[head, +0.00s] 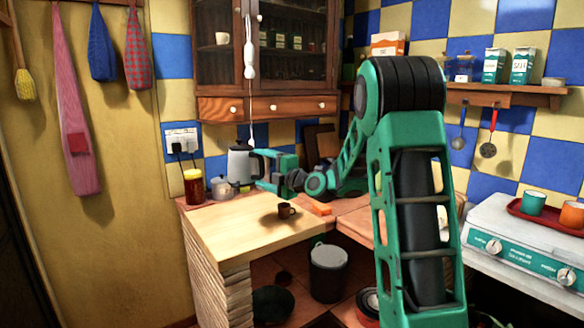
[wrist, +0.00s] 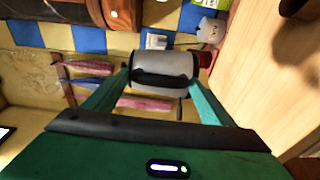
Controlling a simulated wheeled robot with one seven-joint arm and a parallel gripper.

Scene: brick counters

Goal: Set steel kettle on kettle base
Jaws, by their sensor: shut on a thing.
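The steel kettle (head: 239,161) is grey with a dark handle and stands out near the back-left end of the wooden counter. My gripper (head: 264,165) is on its right side, shut on the kettle. In the wrist view the kettle (wrist: 150,92) lies between the two green fingers of my gripper (wrist: 163,80), its black handle facing the camera. The kettle looks upright in the head view. I cannot make out the kettle base in either view, and whether the kettle's bottom touches anything is unclear.
A red jar with a yellow lid (head: 194,187) and a small lidded pot (head: 222,189) stand left of the kettle. The counter's front left is clear. A wall socket (head: 182,139) is behind.

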